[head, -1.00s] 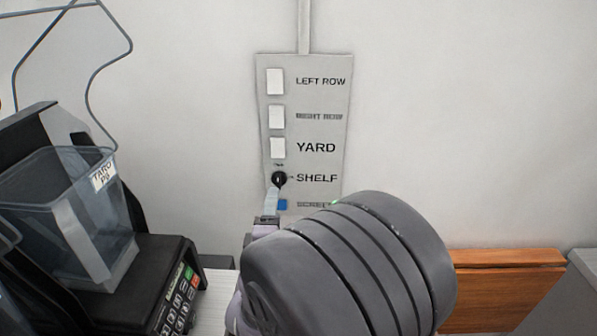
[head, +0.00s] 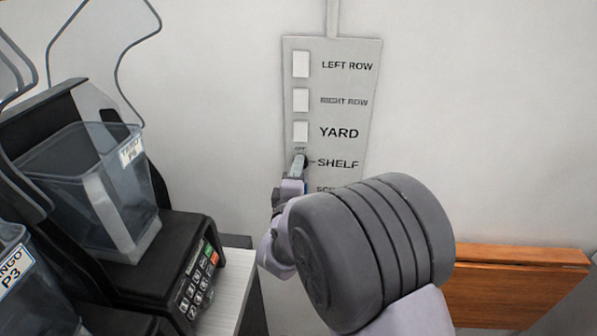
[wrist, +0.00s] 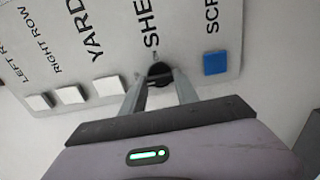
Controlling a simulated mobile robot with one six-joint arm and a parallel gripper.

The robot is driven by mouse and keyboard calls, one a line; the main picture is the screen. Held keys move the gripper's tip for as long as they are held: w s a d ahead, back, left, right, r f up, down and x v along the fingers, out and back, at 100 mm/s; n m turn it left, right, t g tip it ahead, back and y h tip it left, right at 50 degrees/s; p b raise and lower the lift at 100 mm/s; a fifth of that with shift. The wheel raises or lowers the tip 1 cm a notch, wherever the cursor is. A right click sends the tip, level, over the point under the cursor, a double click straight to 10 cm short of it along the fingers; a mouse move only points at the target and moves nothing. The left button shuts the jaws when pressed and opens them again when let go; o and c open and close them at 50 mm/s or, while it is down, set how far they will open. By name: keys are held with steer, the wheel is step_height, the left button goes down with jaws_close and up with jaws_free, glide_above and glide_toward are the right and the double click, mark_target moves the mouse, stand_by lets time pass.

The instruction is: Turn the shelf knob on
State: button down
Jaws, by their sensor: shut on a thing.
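A grey switch panel (head: 350,110) is on the wall in the head view. The black round shelf knob (head: 306,161) is beside the word SHELF, with a small label above that seems to read OFF. My gripper (head: 298,162) covers part of the knob. In the wrist view the knob (wrist: 159,71) is between the fingertips of my gripper (wrist: 160,79), which are shut on it. The fingers and the angle of view hide which way the knob points.
White switches for left row (head: 300,64), right row (head: 300,99) and yard (head: 300,131) are above the knob. The blue switch (wrist: 215,63) is close to my fingers. A black machine with a keypad (head: 195,280) and a clear bin (head: 95,200) stand at left. A wooden piece (head: 520,285) is low at right.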

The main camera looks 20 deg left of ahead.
steer(key=shift+f+m+b, duration=0.15)
steer(key=shift+m+b, duration=0.15)
steer(key=shift+b, duration=0.3)
steer(key=shift+m+b, duration=8.6)
steer(key=shift+b, duration=0.15)
steer(key=c, duration=0.9)
jaws_free()
